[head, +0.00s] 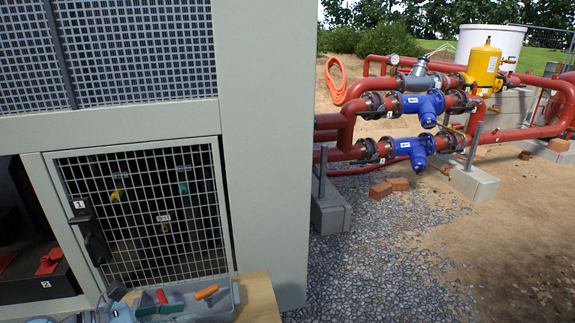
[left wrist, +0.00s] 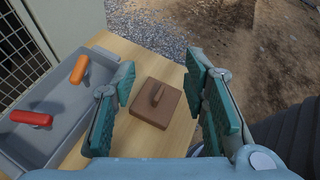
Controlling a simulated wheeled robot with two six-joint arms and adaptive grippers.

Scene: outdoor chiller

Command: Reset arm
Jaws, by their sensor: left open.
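My left gripper (left wrist: 160,78) is open in the left wrist view, with its teal-padded fingers spread wide above a wooden table (left wrist: 105,158). A flat brown block with a small raised handle (left wrist: 152,108) lies on the table and shows between the fingers. Neither finger appears to touch it. My right gripper is in neither view.
A grey tray (left wrist: 60,128) on the table holds a red-handled item (left wrist: 31,118) and an orange-handled item (left wrist: 80,69). The chiller cabinet (head: 265,150) with its mesh door (head: 145,215) stands beside the table. Red pipes with blue valves (head: 422,105) stand right, beyond gravel (head: 380,250).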

